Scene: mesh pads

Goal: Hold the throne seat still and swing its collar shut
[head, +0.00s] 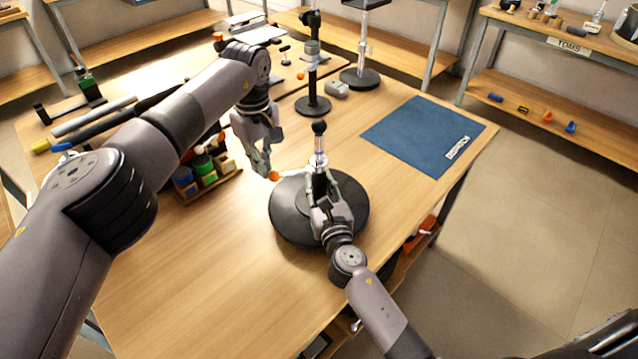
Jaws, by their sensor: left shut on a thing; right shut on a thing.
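The throne seat is a stand with a heavy round black base (288,222), an upright post and a black ball on top (319,127). Its silver collar (320,160) sits round the upper post, and a lever with an orange knob (274,176) sticks out to the left. My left gripper (267,171) reaches down from the upper left and is shut on the orange knob. My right gripper (322,196) comes from the lower right and is shut on the dark post below the collar. My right gripper hides part of the post, and the collar's gap cannot be made out.
A blue mat (415,133) lies clear to the right. Similar stands (313,104) are behind. A wooden rack (212,185) with coloured jars sits left of the base, beneath my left arm. The front of the wooden table (200,290) is bare.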

